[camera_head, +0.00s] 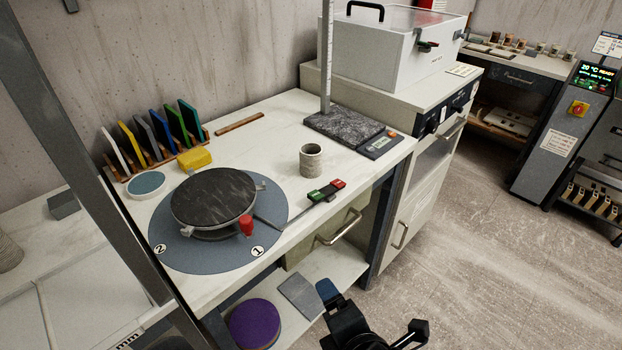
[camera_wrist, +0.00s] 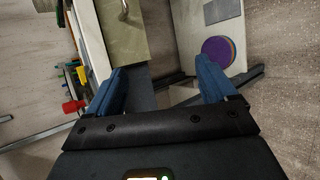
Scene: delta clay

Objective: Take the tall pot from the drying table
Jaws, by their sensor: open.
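A small grey speckled cylindrical pot (camera_head: 310,161) stands upright on the white worktable (camera_head: 262,128), right of a banding wheel. Part of another ribbed, greyish pot (camera_head: 9,252) shows at the left picture edge on a pale surface; the edge cuts it off. I cannot tell which of these is the tall pot or which surface is the drying table. My gripper (camera_wrist: 163,82) is open and empty, its blue fingers wide apart in the wrist view. In the head view it is low, in front of the worktable's lower shelf, away from both pots. No pot shows in the wrist view.
The dark banding wheel (camera_head: 213,197) sits on a blue-grey round mat. A scale with a dark slab (camera_head: 344,126) and an upright ruler stand behind the grey pot. A grey post (camera_head: 88,150) crosses the left side. Open floor (camera_head: 480,230) lies to the right.

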